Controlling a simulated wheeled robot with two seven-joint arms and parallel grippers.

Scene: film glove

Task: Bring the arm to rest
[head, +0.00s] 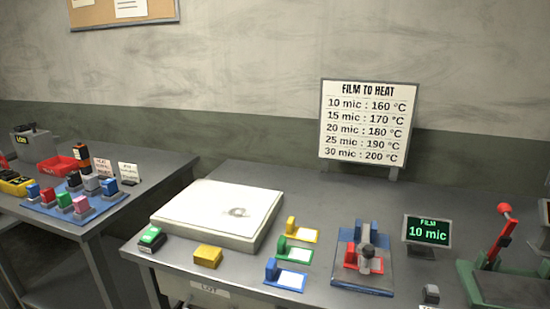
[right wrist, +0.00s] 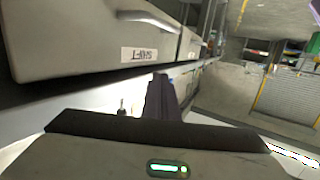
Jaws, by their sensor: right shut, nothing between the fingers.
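My right gripper (right wrist: 163,98) shows in the right wrist view as dark fingers, shut with nothing held. It is low beside a grey drawer front (right wrist: 90,40) labelled SHIFT, apart from the tabletop things. Neither arm shows in the head view, and my left gripper is in no view.
In the head view a grey bench (head: 320,197) carries a white plate (head: 218,210), coloured blocks, a blue fixture (head: 362,260), a film display (head: 428,231) reading 10 mic and a red-handled press (head: 497,240). A second table (head: 150,160) with small items stands left. A FILM TO HEAT sign (head: 368,122) stands behind.

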